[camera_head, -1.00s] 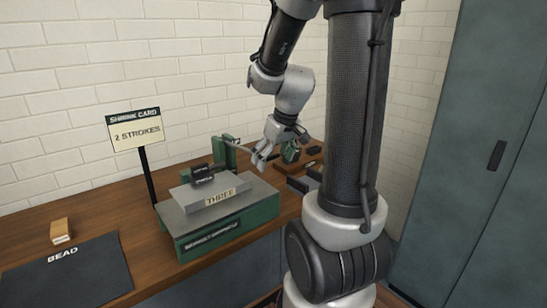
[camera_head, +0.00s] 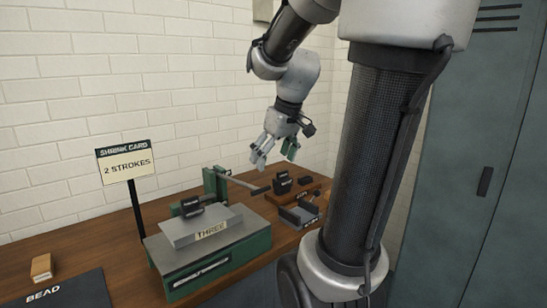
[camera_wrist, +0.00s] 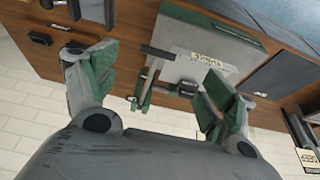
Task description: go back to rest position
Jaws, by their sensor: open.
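My gripper (camera_head: 274,154) hangs in the air above the wooden bench, with its fingers spread and nothing between them. It also shows in the wrist view (camera_wrist: 150,90), where the green-padded fingers are wide apart. Below and to its left in the head view is a green machine with a grey top plate (camera_head: 185,233) labelled THREE. A green upright with a lever (camera_head: 245,184) stands at its back. A gap separates my fingers from the lever.
A SHRINK CARD sign (camera_head: 127,165) reads 2 STROKES. A dark BEAD mat (camera_head: 75,290) and a wooden block (camera_head: 41,267) lie at left. Small dark blocks (camera_head: 283,182) and a grey tray (camera_head: 297,216) sit right of the machine. A tall cabinet (camera_head: 480,150) stands at right.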

